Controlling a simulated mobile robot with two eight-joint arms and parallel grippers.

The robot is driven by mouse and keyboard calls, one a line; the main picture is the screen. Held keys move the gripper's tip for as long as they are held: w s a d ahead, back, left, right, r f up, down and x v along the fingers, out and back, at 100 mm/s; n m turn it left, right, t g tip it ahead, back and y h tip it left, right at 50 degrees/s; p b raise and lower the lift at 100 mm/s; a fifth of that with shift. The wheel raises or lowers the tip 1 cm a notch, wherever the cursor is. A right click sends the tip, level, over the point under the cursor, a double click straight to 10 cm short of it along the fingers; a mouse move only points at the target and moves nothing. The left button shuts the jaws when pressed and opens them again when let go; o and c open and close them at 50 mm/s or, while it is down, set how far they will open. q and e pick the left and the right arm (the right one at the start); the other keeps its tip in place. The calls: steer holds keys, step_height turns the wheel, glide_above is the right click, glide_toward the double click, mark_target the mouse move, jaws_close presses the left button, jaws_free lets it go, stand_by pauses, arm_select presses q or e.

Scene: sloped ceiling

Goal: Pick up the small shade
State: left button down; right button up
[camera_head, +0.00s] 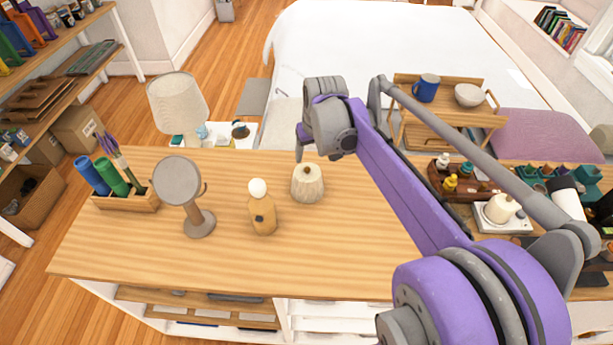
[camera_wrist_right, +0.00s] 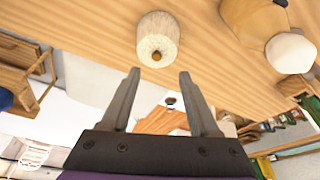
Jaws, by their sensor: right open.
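The small shade (camera_head: 307,184) is a cream, ribbed, rounded piece with a small brown knob on top. It stands upright on the wooden tabletop (camera_head: 350,250), right of a tan bottle. It also shows in the right wrist view (camera_wrist_right: 158,36), at the top middle, just beyond the fingertips. My right gripper (camera_wrist_right: 158,74) is open and empty, with its two fingers apart and the shade roughly in line with the gap. In the head view, my right wrist hangs above and behind the shade, and its fingers are mostly hidden. My left gripper is not in view.
A tan bottle with a white ball cap (camera_head: 262,212) stands close left of the shade. A round grey mirror on a stand (camera_head: 185,190) and a planter box (camera_head: 128,200) are further left. A brown caddy (camera_head: 462,184) is to the right. The tabletop's front is clear.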

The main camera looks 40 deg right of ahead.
mark_target(307, 168)
steer(key=x, duration=0.3)
steer(key=shift+w+f, duration=0.1)
steer(key=shift+f, duration=0.25)
steer(key=x, duration=0.3)
steer(key=d+x, duration=0.1)
steer(key=x, duration=0.1)
steer(key=shift+w+f, duration=0.15)
steer(key=shift+w, duration=0.2)
steer(key=shift+s, duration=0.1)
steer(key=shift+c, duration=0.3)
jaws_close()
stand_by(0.4)
